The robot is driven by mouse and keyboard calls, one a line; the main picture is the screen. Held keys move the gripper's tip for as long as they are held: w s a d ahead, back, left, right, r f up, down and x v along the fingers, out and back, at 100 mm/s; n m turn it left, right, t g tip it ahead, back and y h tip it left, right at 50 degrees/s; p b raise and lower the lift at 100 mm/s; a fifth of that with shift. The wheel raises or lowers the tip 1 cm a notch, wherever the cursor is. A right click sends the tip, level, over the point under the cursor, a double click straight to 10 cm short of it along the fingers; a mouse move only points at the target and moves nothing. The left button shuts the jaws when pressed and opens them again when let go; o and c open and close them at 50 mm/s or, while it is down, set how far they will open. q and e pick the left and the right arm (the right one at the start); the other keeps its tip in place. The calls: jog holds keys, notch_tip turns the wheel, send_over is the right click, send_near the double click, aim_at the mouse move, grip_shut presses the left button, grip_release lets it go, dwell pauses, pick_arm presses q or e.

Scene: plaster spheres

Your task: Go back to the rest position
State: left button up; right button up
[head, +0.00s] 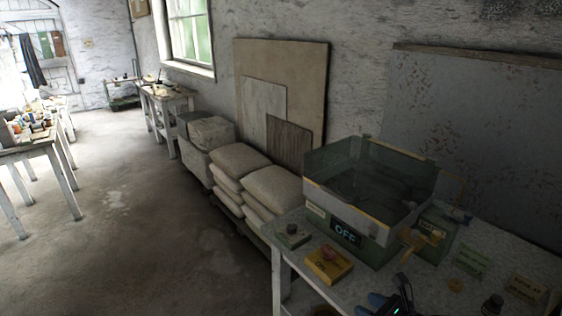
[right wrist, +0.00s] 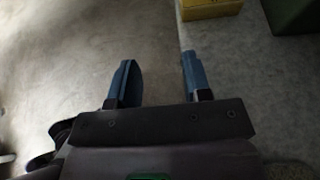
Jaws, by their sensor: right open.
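My right gripper (head: 388,303) is at the bottom edge of the head view, over the front of the work table (head: 345,288). In the right wrist view its two blue fingers (right wrist: 157,80) are apart with nothing between them. A pale grey surface lies beyond the fingertips. My left gripper is not in the head view. No plaster sphere can be made out in either view.
A green machine with a clear-walled bin (head: 375,255) and an "OFF" sign stands on the table. A yellow box (head: 328,264) and small dark box (head: 292,235) sit in front of it. Stacked sacks (head: 240,160) stand behind. The floor at left is open.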

jog(key=s+a+r+n+y, duration=0.1)
jog(key=a+r+n, duration=0.15)
jog(key=n, duration=1.25)
jog(key=s+a+r+n+y, duration=0.15)
jog(key=a+n, duration=0.25)
jog(key=n, duration=1.1)
pick_arm(q)
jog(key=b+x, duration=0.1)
jog(key=b, duration=0.2)
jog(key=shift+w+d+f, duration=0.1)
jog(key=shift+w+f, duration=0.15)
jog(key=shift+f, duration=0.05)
pick_arm(e)
jog(key=s+d+f+h, duration=0.5)
jog(key=s+d+f, duration=0.1)
jog(key=s, duration=0.3)
jog(key=s+d+f+t+h, duration=0.1)
jog(key=s+d+f+h, duration=0.5)
jog(key=s+d+f, duration=0.1)
jog(key=shift+s+f+m, duration=0.4)
jog(key=shift+s+f, duration=0.1)
jog(key=shift+s, duration=0.4)
